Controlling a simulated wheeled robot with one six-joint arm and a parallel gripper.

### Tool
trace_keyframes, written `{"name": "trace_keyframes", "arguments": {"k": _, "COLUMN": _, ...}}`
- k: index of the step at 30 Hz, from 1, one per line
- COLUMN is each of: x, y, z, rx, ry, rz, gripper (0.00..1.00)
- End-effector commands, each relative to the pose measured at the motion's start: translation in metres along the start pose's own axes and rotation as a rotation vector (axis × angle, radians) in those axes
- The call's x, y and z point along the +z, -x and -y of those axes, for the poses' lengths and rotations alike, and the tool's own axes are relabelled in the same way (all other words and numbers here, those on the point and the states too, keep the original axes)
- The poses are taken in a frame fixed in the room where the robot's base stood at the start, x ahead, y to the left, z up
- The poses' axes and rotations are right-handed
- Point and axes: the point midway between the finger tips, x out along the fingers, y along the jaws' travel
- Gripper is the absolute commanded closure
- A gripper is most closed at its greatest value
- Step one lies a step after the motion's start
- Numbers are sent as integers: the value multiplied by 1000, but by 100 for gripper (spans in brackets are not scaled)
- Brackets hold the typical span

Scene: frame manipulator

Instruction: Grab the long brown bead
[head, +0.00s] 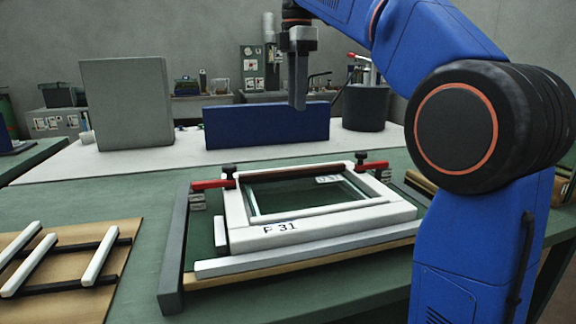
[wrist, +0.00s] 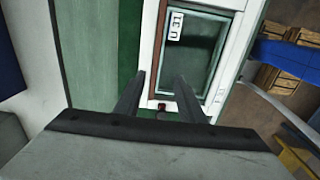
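In the wrist view the brown bead (wrist: 158,45) runs along the left inner edge of the frame, beside the glass. My gripper (head: 298,104) hangs fingers down, above and beyond the far side of the frame, apart from the bead. In the wrist view my gripper (wrist: 160,76) is open, with two dark fingers apart and nothing between them.
Red clamps stand at the frame's far left (head: 213,184) and far right (head: 372,165) corners. A blue block (head: 266,125), a grey box (head: 127,102) and a dark bin (head: 365,108) stand behind. White and black bars lie on a brown board (head: 110,270) at left.

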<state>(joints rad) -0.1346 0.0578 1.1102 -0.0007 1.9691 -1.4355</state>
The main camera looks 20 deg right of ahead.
Motion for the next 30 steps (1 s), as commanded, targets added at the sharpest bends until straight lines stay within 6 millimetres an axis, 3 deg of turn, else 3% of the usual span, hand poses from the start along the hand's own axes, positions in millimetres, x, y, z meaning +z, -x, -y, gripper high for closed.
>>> {"name": "trace_keyframes", "arguments": {"k": 5, "x": 0, "y": -7, "z": 1, "rx": -2, "ry": 1, "rz": 0, "gripper": 64}}
{"name": "trace_keyframes", "arguments": {"k": 21, "x": 0, "y": -98, "z": 1, "rx": -2, "ry": 1, "rz": 0, "gripper": 64}}
{"name": "trace_keyframes", "arguments": {"k": 30, "x": 0, "y": -123, "z": 0, "rx": 0, "ry": 1, "rz": 0, "gripper": 64}}
